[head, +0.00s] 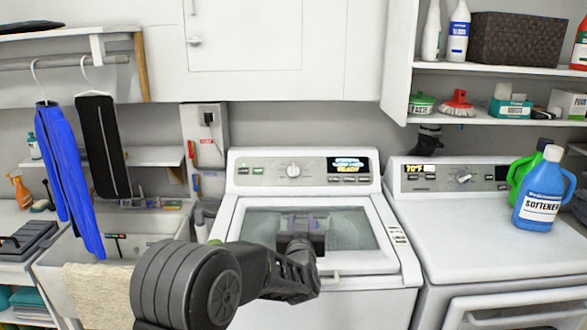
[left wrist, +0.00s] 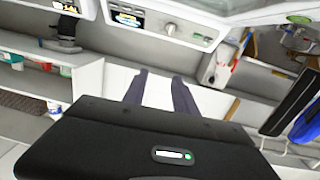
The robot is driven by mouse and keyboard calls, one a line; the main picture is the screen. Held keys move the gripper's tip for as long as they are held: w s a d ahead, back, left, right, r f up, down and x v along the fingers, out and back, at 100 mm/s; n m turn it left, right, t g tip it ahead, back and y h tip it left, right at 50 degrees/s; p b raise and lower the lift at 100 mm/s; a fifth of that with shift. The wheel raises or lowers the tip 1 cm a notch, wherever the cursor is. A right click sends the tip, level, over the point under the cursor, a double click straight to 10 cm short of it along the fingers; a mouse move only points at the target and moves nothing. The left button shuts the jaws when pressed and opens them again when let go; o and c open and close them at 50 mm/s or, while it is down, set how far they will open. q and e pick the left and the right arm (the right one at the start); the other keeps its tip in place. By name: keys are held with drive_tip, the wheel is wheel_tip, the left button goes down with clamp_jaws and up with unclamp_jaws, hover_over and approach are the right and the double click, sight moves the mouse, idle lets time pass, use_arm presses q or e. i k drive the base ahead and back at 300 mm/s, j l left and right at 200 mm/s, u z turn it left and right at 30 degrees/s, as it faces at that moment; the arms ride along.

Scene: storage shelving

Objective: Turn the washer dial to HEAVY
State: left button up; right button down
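The washer (head: 330,277) stands in the middle of the head view with its glass lid shut. Its round white dial (head: 293,170) sits on the control panel, left of a lit display (head: 349,165). The dial also shows upside down near the top of the left wrist view (left wrist: 170,28). The dial's marks are too small to read. My left gripper (head: 301,221) is above the washer lid, in front of the panel and apart from the dial. Its two fingers are spread with nothing between them, as the left wrist view (left wrist: 160,93) shows. My right gripper is not in view.
A dryer (head: 497,233) with its own dial (head: 464,176) stands to the right. A blue softener bottle (head: 540,195) and a green bottle (head: 519,176) stand on it. A sink (head: 130,225) and hanging clothes are at the left. Space before the washer panel is clear.

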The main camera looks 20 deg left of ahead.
sight(292, 171)
drive_tip(key=i+j, duration=0.5)
drive_tip(key=i, duration=0.15)
drive_tip(key=i+j, duration=0.45)
drive_tip(key=i, duration=0.2)
